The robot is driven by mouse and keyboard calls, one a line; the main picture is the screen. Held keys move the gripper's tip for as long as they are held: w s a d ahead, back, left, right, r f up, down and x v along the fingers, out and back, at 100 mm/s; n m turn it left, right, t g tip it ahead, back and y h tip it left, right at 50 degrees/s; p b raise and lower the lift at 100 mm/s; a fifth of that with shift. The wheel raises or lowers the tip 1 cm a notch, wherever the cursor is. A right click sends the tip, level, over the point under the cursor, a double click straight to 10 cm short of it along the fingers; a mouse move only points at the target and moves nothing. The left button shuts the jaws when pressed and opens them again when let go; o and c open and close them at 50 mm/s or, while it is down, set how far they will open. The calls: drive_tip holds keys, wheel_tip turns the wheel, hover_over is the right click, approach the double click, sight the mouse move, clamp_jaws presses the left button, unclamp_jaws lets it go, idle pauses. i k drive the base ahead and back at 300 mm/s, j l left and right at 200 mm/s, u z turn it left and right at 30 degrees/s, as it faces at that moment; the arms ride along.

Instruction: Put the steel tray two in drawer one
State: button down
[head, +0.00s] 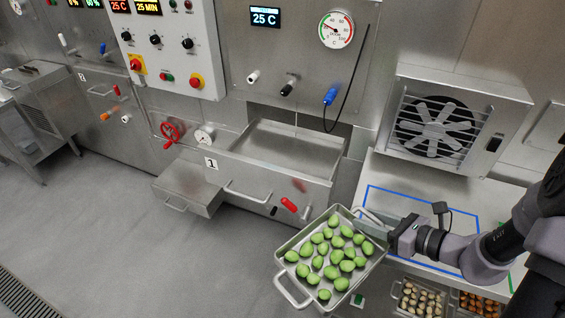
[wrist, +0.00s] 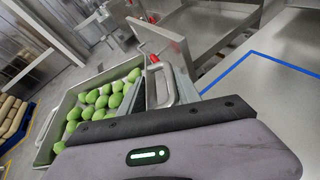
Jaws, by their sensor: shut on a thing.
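No number on the tray is readable. Drawer one, by the label 1 (head: 211,163), appears as an open, empty-looking steel drawer (head: 325,178), behind and left of the tray. The tray is apart from it.
A steel box (head: 185,190) with a handle juts out left of the drawer. Red valves and handles (head: 289,204) stick out of the machine front. A bench with a blue outline (head: 372,190) and a fan unit (head: 440,125) stand right. The floor at left is clear.

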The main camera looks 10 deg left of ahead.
sight(281, 158)
drive_tip(key=i+j+u, duration=0.5)
drive_tip(key=i, duration=0.25)
drive_tip(key=i+j+u, duration=0.1)
drive_tip(key=i+u, duration=0.15)
drive_tip(key=i, duration=0.1)
